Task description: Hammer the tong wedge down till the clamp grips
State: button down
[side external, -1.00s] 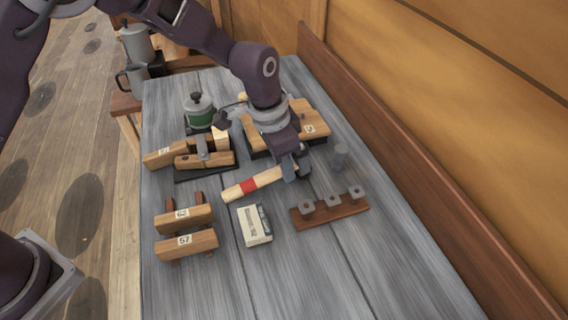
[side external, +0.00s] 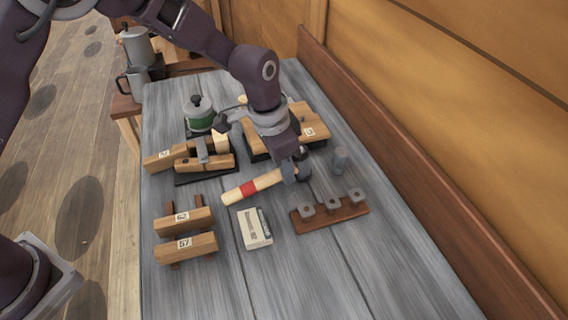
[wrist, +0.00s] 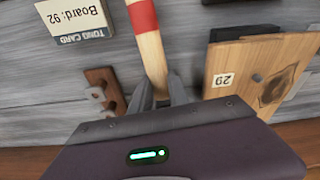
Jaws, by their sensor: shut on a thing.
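My gripper (side external: 290,171) is shut on the hammer (side external: 258,184), with a pale wooden handle and a red band. The handle points left and toward the camera; a dark head shows beyond the fingers. The wrist view also shows my fingers (wrist: 163,92) around the handle (wrist: 152,55). The tong clamp (side external: 205,162) lies left of my gripper, with wooden jaws on a dark base. A grey metal wedge (side external: 202,149) stands in it. The hammer is apart from the wedge. Whether the jaws grip anything cannot be told.
A tong card (side external: 254,228) lies on the grey bench, also in the wrist view (wrist: 72,18). A rack with two numbered blocks (side external: 186,248) is at front left. A brown strip with grey pegs (side external: 330,213) and a grey cylinder (side external: 341,159) are right. Numbered boards (side external: 300,112) lie behind.

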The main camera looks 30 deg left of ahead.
jog(key=c, duration=1.2)
grip_release()
notch_tip(320, 180, up, 8)
jog(key=shift+f, duration=0.1)
jog(key=s+a+r+n+t, duration=0.2)
jog(key=s+a+r+n, duration=0.2)
jog(key=s+a+r, duration=0.9)
jog(key=s+a+n, duration=0.1)
jog(key=s+a, duration=0.1)
jog(key=s, duration=0.3)
jog(key=s+a+n+t, duration=0.1)
jog(key=s+a, duration=0.1)
jog(key=s, duration=0.3)
jog(key=s+a+n+t+y, duration=0.1)
jog(key=s+a, duration=0.2)
jog(key=s, duration=0.2)
jog(key=shift+f+n, duration=0.1)
jog(key=shift+n, duration=0.3)
